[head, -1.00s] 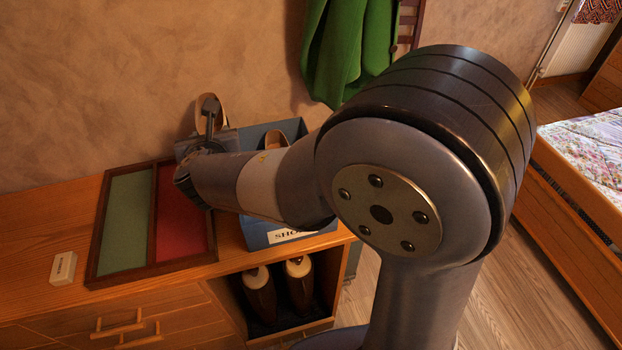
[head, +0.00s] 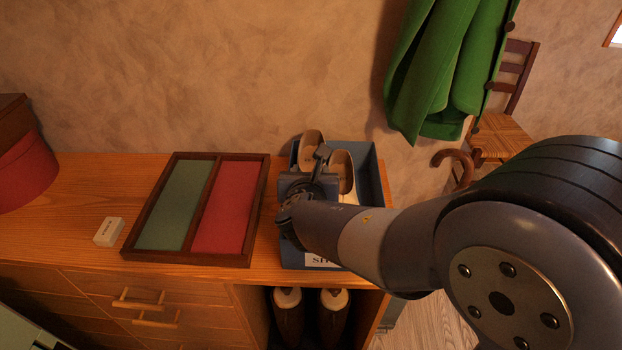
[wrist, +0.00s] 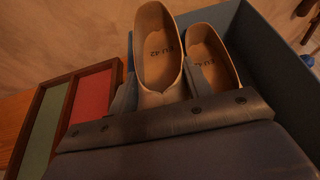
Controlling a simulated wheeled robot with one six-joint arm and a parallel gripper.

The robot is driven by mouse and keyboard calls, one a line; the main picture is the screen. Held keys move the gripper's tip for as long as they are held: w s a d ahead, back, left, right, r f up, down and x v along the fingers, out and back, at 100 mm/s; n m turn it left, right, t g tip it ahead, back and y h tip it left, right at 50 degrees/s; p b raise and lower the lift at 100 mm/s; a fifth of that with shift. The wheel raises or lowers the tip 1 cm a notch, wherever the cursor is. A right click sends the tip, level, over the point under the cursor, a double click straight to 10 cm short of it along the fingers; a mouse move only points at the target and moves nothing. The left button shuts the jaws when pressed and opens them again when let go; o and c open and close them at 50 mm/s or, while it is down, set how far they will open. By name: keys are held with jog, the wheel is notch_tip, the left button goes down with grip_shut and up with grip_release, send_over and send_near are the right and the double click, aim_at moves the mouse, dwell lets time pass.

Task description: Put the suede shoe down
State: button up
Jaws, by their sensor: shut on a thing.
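The shoe is at the left part of the blue shoe box (head: 369,168). In the wrist view this shoe (wrist: 159,48) stands between my fingers, toe toward me, with "EU 42" on its insole. A matching shoe (wrist: 212,58) sits beside it on the right, inside the box (wrist: 272,60). It also shows in the head view (head: 343,172). My gripper hides the held shoe's underside, so I cannot tell whether it touches the box floor.
A wooden tray with green (head: 176,205) and red (head: 230,208) halves lies left of the box. A small white block (head: 109,232) lies left of the tray. Brown boots (head: 288,315) stand in the open shelf below. A green coat (head: 437,75) hangs at right.

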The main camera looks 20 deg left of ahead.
jog(key=shift+f, duration=0.25)
jog(key=shift+f+b, duration=0.4)
jog(key=shift+b, duration=0.05)
jog(key=shift+f, duration=0.2)
jog(key=o, duration=0.9)
jog(key=shift+r, duration=0.15)
jog(key=shift+r+p, duration=0.55)
jog(key=shift+p, duration=0.05)
jog(key=p+v, duration=0.1)
jog(key=v, duration=1.1)
jog(key=shift+s+f, duration=0.1)
jog(key=shift+f, duration=0.05)
